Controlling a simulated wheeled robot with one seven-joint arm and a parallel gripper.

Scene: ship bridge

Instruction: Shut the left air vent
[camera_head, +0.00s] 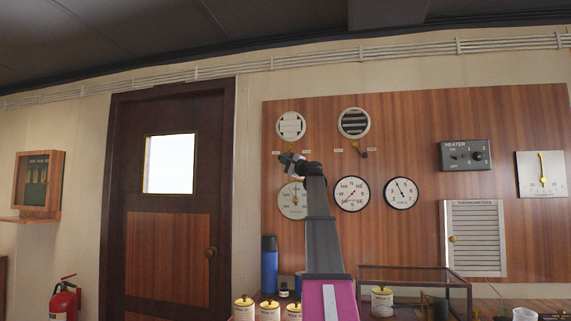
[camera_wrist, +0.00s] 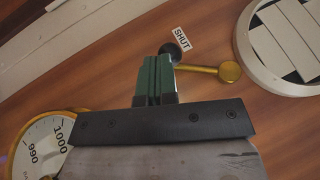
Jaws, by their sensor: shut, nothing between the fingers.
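The left air vent (camera_head: 291,126) is a round white vent high on the wood panel. Its white slats lie flat with only thin lines between them. It also shows at the right of the wrist view (camera_wrist: 290,45). Its brass lever (camera_wrist: 205,70) runs from a round brass pivot toward a black knob (camera_wrist: 170,50) beside the SHUT label (camera_wrist: 181,39). My gripper (camera_head: 284,158) is just below the vent. Its green fingers (camera_wrist: 159,62) are together and empty, right at the knob end; whether they touch is unclear. They hide part of the lever.
The right vent (camera_head: 354,123) shows dark gaps between its slats, and its lever (camera_head: 362,152) tilts to the lower right. A barometer (camera_head: 293,200) and compass dial (camera_head: 352,194) sit below. Jars (camera_head: 243,308) and a glass case (camera_head: 415,275) stand on the counter.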

